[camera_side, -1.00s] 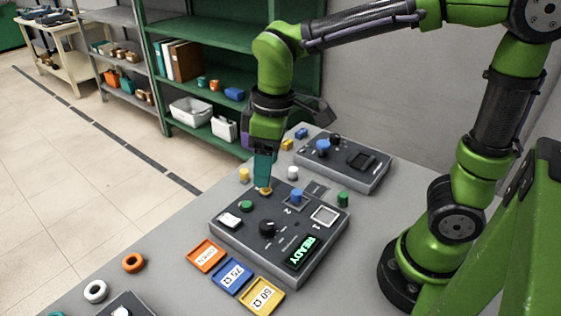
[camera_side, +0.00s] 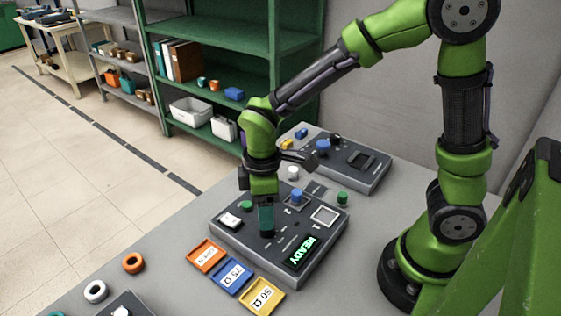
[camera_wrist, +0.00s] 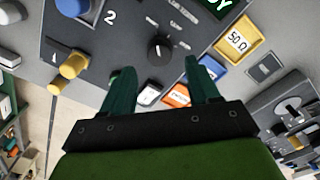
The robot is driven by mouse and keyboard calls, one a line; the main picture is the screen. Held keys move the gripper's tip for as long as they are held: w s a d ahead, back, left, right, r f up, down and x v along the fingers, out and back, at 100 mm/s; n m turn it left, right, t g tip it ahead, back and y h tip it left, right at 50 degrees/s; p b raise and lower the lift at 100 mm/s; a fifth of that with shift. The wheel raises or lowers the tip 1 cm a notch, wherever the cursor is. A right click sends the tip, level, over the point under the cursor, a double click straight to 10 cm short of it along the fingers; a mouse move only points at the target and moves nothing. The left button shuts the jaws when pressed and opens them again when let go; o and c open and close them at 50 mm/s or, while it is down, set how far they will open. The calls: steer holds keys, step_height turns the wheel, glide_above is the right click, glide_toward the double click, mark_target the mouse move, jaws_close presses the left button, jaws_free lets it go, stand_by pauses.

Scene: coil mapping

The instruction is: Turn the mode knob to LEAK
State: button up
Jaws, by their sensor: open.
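The black mode knob (camera_wrist: 160,49) stands on the dark test box (camera_side: 300,262), with pale markings around it too small to read here. In the wrist view the knob lies beyond and between my two teal fingertips. My gripper (camera_wrist: 166,75) is open with nothing between the fingers. In the side view my gripper (camera_side: 266,232) points down over the middle of the box and hides the knob. I cannot tell its exact height above the knob. The lit display (camera_side: 303,253) reads READY.
Orange, blue and yellow trays (camera_side: 262,296) lie along the box's front edge.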

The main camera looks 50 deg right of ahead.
mark_target(280, 222)
steer(key=shift+f, duration=2.15)
steer(key=shift+c, duration=0.2)
steer(key=c, duration=1)
